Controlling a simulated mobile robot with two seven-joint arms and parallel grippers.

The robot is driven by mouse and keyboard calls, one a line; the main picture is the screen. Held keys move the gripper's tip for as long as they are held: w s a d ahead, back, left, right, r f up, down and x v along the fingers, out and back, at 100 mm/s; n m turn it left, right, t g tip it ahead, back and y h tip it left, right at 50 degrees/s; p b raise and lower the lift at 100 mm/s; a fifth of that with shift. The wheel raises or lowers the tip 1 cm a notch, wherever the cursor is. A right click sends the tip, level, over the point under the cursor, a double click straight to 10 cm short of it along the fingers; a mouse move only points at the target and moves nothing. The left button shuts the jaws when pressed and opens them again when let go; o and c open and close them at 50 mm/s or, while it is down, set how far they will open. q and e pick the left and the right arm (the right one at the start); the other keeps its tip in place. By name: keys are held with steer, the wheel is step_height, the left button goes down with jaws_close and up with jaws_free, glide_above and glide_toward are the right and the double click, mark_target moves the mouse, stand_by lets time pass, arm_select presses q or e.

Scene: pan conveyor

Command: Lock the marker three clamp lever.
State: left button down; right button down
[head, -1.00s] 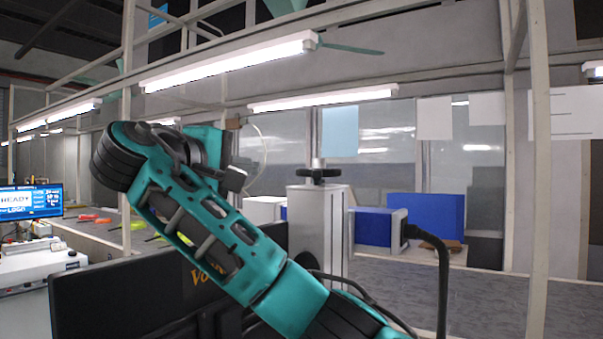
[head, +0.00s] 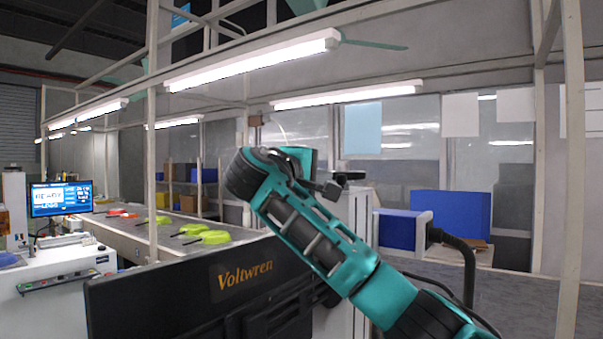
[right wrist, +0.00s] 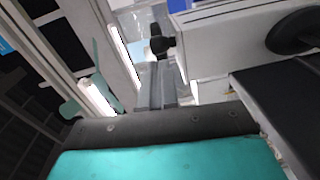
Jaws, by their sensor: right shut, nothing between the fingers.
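No lever with a readable marker three shows, so I cannot tell which part is the named clamp lever. A black hand knob (head: 347,176) tops a pale grey column (head: 358,215) behind my right arm in the head view. In the right wrist view a black T-shaped knob (right wrist: 162,43) sticks out from the side of a grey housing (right wrist: 222,45), and a round black handwheel (right wrist: 295,32) is on its right. My right gripper (right wrist: 161,72) is shut and empty, its narrow grey fingers together below the T-shaped knob, contact unclear. My left gripper is out of view.
A black panel lettered Voltwren (head: 180,300) stands in front. A conveyor (head: 145,232) with several yellow-green pans (head: 207,237) runs behind. A monitor (head: 61,199) is at left. Blue boxes (head: 445,215) and a post (head: 571,180) are at right.

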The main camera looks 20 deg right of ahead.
steer(key=shift+s+d, duration=0.1)
steer(key=shift+d, duration=0.25)
steer(key=shift+f+t, duration=0.1)
steer(key=shift+t, duration=0.2)
